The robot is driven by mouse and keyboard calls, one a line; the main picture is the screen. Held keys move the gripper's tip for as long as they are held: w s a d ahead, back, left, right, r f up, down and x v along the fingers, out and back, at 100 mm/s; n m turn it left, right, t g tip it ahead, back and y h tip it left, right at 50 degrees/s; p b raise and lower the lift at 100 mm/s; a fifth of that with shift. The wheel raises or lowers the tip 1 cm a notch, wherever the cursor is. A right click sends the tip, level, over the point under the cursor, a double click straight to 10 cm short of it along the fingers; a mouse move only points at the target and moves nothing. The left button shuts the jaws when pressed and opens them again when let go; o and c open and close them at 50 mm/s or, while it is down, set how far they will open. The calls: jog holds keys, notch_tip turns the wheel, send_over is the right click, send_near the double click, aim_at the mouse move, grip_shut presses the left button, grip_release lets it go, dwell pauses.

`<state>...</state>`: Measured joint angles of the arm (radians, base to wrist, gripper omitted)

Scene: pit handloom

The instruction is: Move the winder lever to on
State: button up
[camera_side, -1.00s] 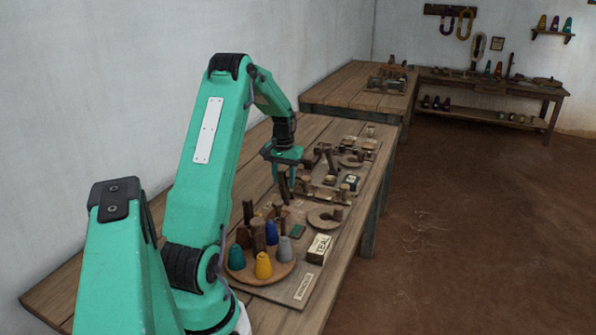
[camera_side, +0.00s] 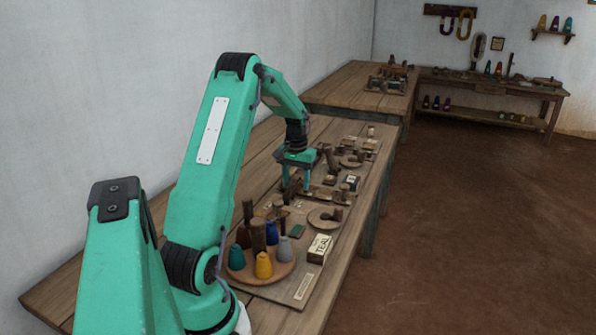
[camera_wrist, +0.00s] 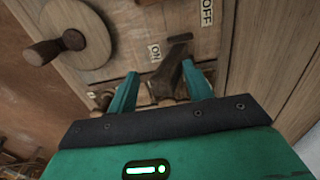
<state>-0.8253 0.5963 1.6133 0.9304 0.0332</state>
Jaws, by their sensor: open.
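In the wrist view my gripper (camera_wrist: 160,70) is open, with one green finger on each side of a dark wooden lever (camera_wrist: 169,76). The lever stands up between the fingers, and I cannot tell whether they touch it. An ON label (camera_wrist: 154,51) lies just beyond the lever, and an OFF label (camera_wrist: 207,12) is farther up and to the right. I cannot tell for certain which label the lever is set to. In the side view my gripper (camera_side: 296,181) points down among the wooden devices on the bench, and its fingers partly hide what is between them.
A round wooden disc with a knob (camera_wrist: 75,38) is at the upper left of the wrist view. On the bench (camera_side: 262,315) stand a tray of coloured cones (camera_side: 263,266), a box marked TEAL (camera_side: 320,247) and upright wooden pegs near my gripper.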

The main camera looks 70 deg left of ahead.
jog(key=shift+w+d+f, duration=0.25)
jog(key=shift+d+f, duration=0.1)
jog(key=shift+s+a, duration=0.25)
jog(key=shift+s, duration=0.05)
dwell(0.3)
jog(key=shift+o, duration=0.8)
jog(key=shift+r, duration=0.2)
jog(key=shift+a+r, duration=0.15)
jog(key=shift+r, duration=3.1)
